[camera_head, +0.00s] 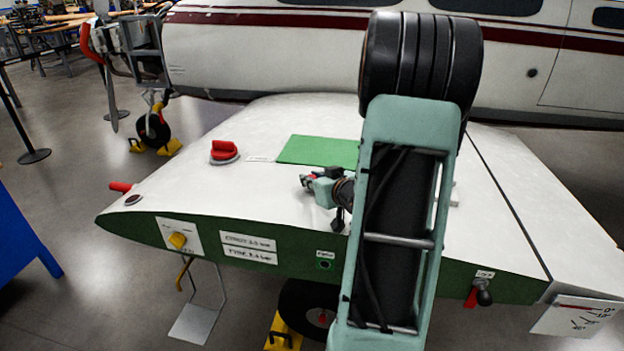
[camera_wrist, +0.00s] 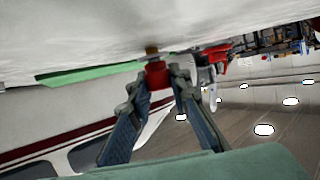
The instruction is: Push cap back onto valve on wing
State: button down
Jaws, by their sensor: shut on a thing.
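The wing (camera_head: 400,225) is white on top with a green front edge. My gripper (camera_head: 308,181) is low over the wing's upper surface, near the front edge of the green mat (camera_head: 310,150). The wrist view is upside down, with the wing at the top. There my gripper (camera_wrist: 160,78) is shut on the red cap (camera_wrist: 155,76), held between its two fingertips. A brass-coloured valve (camera_wrist: 152,52) shows between the cap and the wing, in line with the cap. I cannot tell whether the cap touches it or is seated. In the head view the valve is hidden.
The white fuselage (camera_head: 270,55) rises behind. My arm blocks the wing's middle.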

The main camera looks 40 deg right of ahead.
jog(key=shift+s+a+f, duration=0.15)
jog(key=shift+s+f, duration=0.05)
jog(key=shift+f, duration=0.4)
jog(key=c, duration=1.5)
grip_release()
jog(key=shift+c, duration=0.2)
jog(key=shift+s, duration=0.1)
jog(key=shift+r+p+v, duration=0.2)
jog(key=shift+p+v, duration=0.4)
jog(key=shift+v, duration=0.65)
jog(key=shift+r+p+v, duration=0.15)
jog(key=shift+p+v, duration=0.45)
jog(key=shift+v, duration=0.7)
jog(key=shift+s+r, duration=0.3)
jog(key=shift+s, duration=0.25)
